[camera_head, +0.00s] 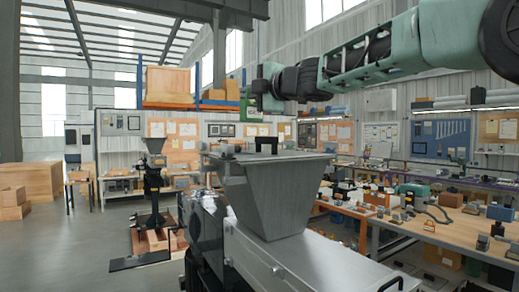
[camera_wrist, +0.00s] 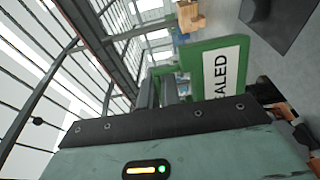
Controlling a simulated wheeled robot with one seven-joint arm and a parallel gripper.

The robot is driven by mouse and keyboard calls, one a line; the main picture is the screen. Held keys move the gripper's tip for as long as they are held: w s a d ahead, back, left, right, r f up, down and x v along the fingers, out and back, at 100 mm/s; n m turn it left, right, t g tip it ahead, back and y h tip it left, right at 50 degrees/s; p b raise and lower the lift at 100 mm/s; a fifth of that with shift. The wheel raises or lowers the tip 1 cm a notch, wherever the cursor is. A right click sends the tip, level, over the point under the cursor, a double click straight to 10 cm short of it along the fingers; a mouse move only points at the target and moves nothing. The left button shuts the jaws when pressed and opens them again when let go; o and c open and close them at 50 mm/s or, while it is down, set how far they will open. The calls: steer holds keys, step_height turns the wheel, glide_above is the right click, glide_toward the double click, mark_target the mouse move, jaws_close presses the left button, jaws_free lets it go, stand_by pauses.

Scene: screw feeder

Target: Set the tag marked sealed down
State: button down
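The tag marked sealed (camera_wrist: 217,78) has a green frame and a white face with dark letters, of which "EALED" reads clearly. It fills the upper right of the wrist view, beside the dark fingers of my gripper (camera_wrist: 160,92). In the head view the green tag (camera_head: 252,107) hangs in the air at my gripper (camera_head: 264,84), above and slightly left of the grey hopper. The fingers look shut on the tag's edge, though the contact is partly hidden.
The grey metal hopper (camera_head: 268,195) stands in front, with a small black block (camera_head: 266,146) at its top. A wooden workbench (camera_head: 455,225) on the right is crowded with small parts.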

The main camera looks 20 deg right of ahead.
step_height(320, 180, down, 8)
steer(key=b, duration=0.3)
steer(key=shift+f+b, duration=0.25)
steer(key=shift+b, duration=0.05)
steer(key=shift+f, duration=0.2)
steer(key=c, duration=1.6)
jaws_free()
steer(key=shift+r, duration=0.1)
steer(key=shift+r, duration=0.25)
steer(key=b+v, duration=0.2)
steer(key=v, duration=1)
steer(key=shift+f, duration=0.15)
